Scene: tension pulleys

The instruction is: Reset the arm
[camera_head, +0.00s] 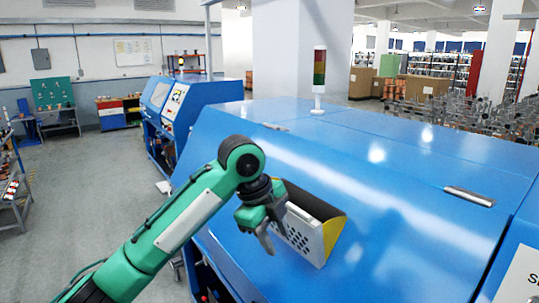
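My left arm is green and black and comes in from the lower left. Its gripper (268,228) hangs with the fingers downward, in front of the blue machine's sloped cover. It overlaps the left side of a pale control panel (302,234) with dark holes or buttons. I cannot tell whether it touches the panel, nor whether the fingers are open or shut. Nothing held can be made out. My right arm and gripper are not in view.
A large blue machine (400,215) fills the right and centre, with a signal tower (319,75) and handles on it. Another blue machine (180,105) stands behind. Grey floor (100,190) is clear at left, beside a shelf rack (12,190).

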